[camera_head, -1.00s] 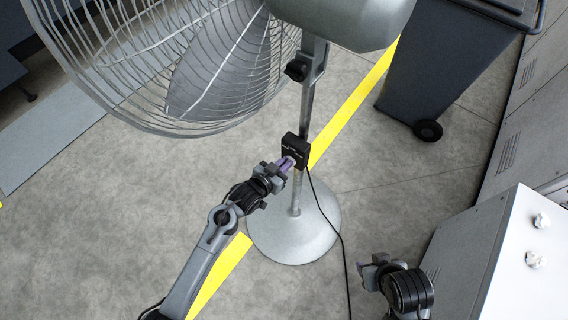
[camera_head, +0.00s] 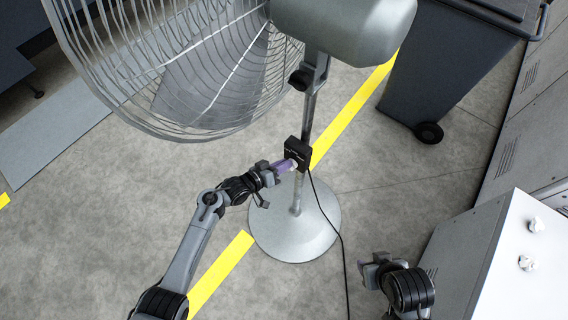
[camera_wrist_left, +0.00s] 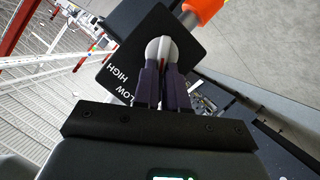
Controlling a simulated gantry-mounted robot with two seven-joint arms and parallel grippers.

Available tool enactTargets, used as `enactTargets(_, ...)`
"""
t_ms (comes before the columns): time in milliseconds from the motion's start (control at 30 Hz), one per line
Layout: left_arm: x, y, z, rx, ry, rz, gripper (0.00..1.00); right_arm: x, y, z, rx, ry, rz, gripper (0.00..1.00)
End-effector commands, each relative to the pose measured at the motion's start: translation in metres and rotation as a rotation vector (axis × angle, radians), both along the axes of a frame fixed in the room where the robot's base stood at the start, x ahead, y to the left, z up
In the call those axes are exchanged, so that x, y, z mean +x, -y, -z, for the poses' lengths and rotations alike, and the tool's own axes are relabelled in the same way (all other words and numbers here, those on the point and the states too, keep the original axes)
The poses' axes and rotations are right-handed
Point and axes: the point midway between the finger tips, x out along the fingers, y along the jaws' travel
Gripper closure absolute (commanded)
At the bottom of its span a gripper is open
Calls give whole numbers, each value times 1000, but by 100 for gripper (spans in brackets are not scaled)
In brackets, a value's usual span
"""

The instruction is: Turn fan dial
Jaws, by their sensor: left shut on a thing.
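A large standing fan (camera_head: 345,25) with a wire cage fills the upper part of the head view. Its black control box (camera_head: 297,152) is on the pole; in the left wrist view the box (camera_wrist_left: 135,40) carries the words LOW and HIGH. A pale round dial (camera_wrist_left: 161,50) with a raised grip sits on it. My left gripper (camera_head: 289,164) is at the box, and its purple fingers (camera_wrist_left: 161,82) are shut on the dial. The fingers hide part of the lettering. My right gripper (camera_head: 373,268) is low at the right, away from the fan; its fingers are unclear.
The fan's round base (camera_head: 294,232) stands on grey floor. A black cable (camera_head: 338,230) runs down from the box. A dark bin (camera_head: 452,65) stands behind at the right. A white-topped cabinet (camera_head: 522,260) is at the lower right.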

Motion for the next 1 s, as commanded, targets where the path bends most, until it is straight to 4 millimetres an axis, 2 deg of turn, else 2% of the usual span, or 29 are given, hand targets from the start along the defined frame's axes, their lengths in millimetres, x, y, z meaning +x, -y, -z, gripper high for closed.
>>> enactTargets(400,2,-3,4,-157,-110,0,100,0,0,2,0,0,0,57)
enactTargets(933,3,-4,4,-175,-125,-1,100,0,0,2,0,-1,0,57)
enactTargets(967,3,-4,4,-175,-125,-1,84,0,0,2,0,-1,0,57)
enactTargets(1000,3,-4,4,-175,-125,-1,78,0,0,2,0,-1,0,57)
